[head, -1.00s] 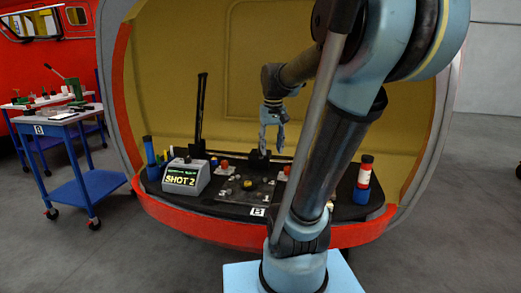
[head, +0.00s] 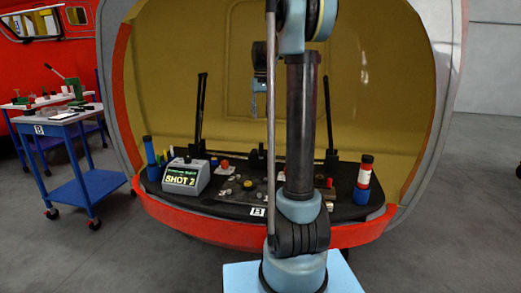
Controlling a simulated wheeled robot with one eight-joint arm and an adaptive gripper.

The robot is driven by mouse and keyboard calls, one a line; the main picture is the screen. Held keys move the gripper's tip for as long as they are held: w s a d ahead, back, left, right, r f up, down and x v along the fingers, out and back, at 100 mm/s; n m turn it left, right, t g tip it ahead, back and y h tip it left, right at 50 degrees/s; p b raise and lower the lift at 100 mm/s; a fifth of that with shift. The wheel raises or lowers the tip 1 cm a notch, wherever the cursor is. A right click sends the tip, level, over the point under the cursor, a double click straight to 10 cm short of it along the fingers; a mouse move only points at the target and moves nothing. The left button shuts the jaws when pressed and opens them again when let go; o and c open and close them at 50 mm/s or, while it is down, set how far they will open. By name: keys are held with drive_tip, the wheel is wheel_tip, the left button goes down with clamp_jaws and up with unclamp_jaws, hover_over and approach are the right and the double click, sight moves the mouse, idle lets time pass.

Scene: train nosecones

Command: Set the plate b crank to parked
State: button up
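A dark plate (head: 232,194) with small fittings lies on the black shelf inside the nosecone, behind a white label marked B (head: 257,211). My gripper (head: 259,108) hangs in the air above the back of the shelf, pointing down and apart from the plate. It is seen nearly edge-on, so its finger opening does not show.
A grey box reading SHOT 2 (head: 186,177) stands left of the plate. Two black upright posts (head: 200,108) rise at the back of the shelf. A blue cart (head: 87,188) stands left outside.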

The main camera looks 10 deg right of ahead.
sight(261, 147)
wheel_tip(261, 147, down, 17)
drive_tip(key=shift+w+f, duration=0.15)
drive_tip(key=shift+f, duration=0.05)
idle(0.6)
clamp_jaws()
